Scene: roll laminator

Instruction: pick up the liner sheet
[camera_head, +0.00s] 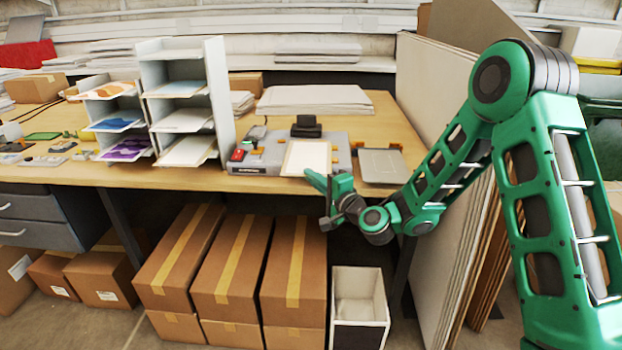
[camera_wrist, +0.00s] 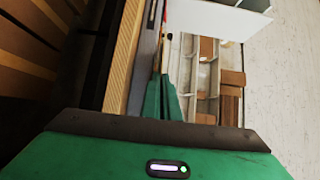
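The liner sheet, a pale white sheet (camera_head: 306,157), lies at the front of the grey laminator (camera_head: 262,158) on the table. My gripper (camera_head: 322,182) is at the sheet's near edge, by the table's front edge. Its green fingers (camera_wrist: 164,92) look close together in the wrist view. I cannot tell whether the tips touch the sheet or have it between them.
A grey plate (camera_head: 381,165) lies right of the laminator. A shelf rack (camera_head: 220,95) stands to the left, and a paper stack (camera_head: 313,98) lies behind. Cartons (camera_head: 232,265) and an open white bin (camera_head: 360,300) are below. Tall boards (camera_head: 440,150) lean at the right.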

